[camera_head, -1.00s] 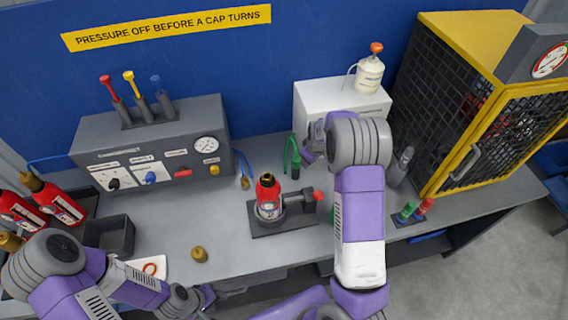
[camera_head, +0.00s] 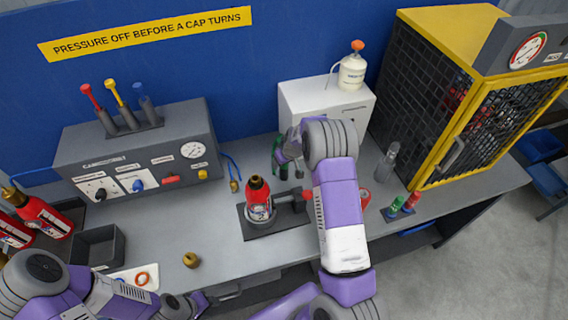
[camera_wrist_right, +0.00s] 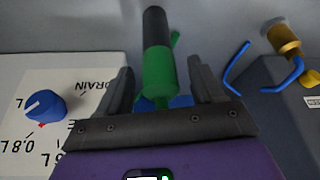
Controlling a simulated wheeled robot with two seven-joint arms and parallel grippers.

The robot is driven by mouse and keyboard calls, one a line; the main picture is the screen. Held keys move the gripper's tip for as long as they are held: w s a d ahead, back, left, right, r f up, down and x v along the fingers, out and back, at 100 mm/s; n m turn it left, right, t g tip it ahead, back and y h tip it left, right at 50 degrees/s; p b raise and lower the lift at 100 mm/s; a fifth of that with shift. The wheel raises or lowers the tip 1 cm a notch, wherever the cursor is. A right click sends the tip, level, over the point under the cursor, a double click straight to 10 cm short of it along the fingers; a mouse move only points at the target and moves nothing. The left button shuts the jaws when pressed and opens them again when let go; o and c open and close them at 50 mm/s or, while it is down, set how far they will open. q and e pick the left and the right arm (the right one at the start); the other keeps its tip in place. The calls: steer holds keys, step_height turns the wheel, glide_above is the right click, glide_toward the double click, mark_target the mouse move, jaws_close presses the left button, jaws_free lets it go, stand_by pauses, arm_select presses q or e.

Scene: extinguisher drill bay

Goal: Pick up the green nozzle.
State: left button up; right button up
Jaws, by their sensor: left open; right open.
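The green nozzle (camera_wrist_right: 158,72), a green cylinder with a black end, stands out between the two fingers of my right gripper (camera_wrist_right: 160,88) in the right wrist view. The fingers are open on either side of it, with visible gaps. My left gripper (camera_head: 200,303) is low at the bottom edge of the head view, open and away from the nozzle.
A red extinguisher (camera_head: 258,197) stands in a dark fixture, left of my right arm. A brass fitting (camera_head: 191,260) lies on the bench. A blue hose with a brass end (camera_head: 234,184) hangs beside the grey control panel (camera_head: 140,150). A yellow mesh cage (camera_head: 455,130) stands right.

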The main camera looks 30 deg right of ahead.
steer(key=shift+r, duration=0.1)
steer(key=c, duration=1.1)
